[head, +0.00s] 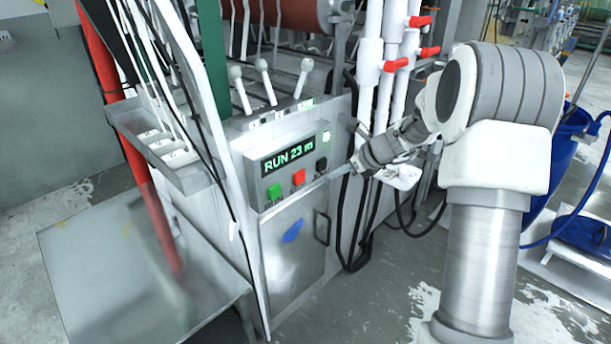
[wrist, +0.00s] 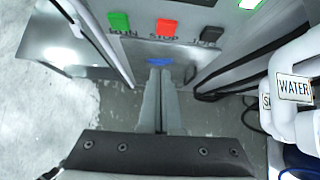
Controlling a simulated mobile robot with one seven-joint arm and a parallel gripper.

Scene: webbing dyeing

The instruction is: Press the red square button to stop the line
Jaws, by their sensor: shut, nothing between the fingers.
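The red square button (head: 299,177) sits in the middle of a row on the grey control panel (head: 262,198), below a display that reads "RUN 23 m". A green button is to its left and a black one to its right. In the wrist view the red button (wrist: 166,28) is near the top centre. My gripper (head: 335,173) is in front of the panel, right of the red button in the head view. Its fingers (wrist: 160,72) are shut and empty in the wrist view, pointing toward the panel below the red button. The fingertips look apart from the button.
Below the buttons is a cabinet door with a blue mark (head: 293,230) and a dark handle (head: 321,228). Levers (head: 264,80) stand above the panel. White pipes with red valve handles (head: 397,65) and black hoses are close to my arm.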

